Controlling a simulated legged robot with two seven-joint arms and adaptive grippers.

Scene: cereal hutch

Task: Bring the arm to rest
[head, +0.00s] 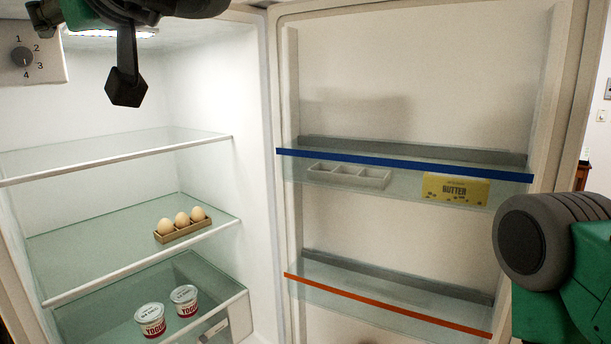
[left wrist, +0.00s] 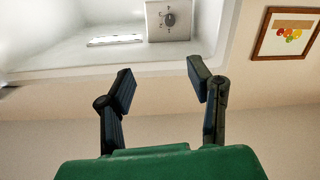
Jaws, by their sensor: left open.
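My left gripper (head: 126,88) shows at the top left of the head view, high in front of the open fridge, with one dark finger hanging down; the rest is cut off by the top edge. In the left wrist view the left gripper (left wrist: 160,84) has its two dark fingers spread apart with nothing between them. My right arm (head: 560,245) is at the right edge of the head view, in front of the open door; its gripper is out of view.
A dial (head: 22,57) is at upper left. The upper shelf (head: 120,155) is bare.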

